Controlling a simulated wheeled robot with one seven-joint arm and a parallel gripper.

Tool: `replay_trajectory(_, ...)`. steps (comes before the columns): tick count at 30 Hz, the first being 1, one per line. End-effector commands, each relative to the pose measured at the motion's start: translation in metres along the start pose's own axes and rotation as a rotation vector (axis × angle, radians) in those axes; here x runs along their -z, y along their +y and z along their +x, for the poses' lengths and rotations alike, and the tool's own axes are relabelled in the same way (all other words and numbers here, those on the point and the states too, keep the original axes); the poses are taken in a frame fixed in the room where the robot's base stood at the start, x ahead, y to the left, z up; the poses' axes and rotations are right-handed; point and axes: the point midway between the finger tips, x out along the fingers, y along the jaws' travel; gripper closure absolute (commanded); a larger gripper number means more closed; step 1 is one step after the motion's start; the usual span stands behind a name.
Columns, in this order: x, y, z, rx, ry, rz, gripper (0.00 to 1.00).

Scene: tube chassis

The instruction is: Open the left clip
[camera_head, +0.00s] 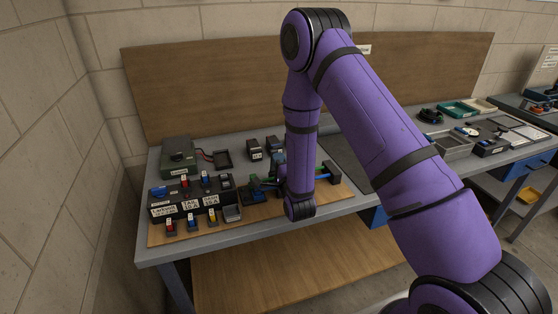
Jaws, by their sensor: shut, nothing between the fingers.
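The tube chassis lies on the bench with a blue tube (322,178) showing to the right of my wrist. The green left clip (252,181) shows small at the left end of the chassis. A green right clip (333,171) stands at the other end. My purple arm comes down in front of the chassis and hides its middle. My gripper (264,187) shows only as a small dark shape left of my wrist, close to the left clip. It is shut and empty. Whether it touches the clip, and how far the clip is closed, cannot be told.
A black labelled rack (190,203) with several small coloured parts stands left of the chassis. A green box (178,157) and small dark blocks (256,150) sit behind. A wooden board (220,85) rises at the back. Trays (452,148) stand at the right.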

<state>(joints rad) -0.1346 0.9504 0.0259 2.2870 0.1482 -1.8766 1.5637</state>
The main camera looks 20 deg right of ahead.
Motion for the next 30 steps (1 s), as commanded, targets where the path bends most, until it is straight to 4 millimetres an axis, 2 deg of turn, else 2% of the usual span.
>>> replay_trajectory(12, 0.001, -0.001, 0.002, -0.012, 0.002, 0.0, 1.0)
replay_trajectory(24, 0.001, -0.005, 0.021, -0.209, 0.002, 0.002, 1.0)
replay_trajectory(30, 0.0, -0.005, 0.029, -0.218, 0.001, 0.001, 1.0)
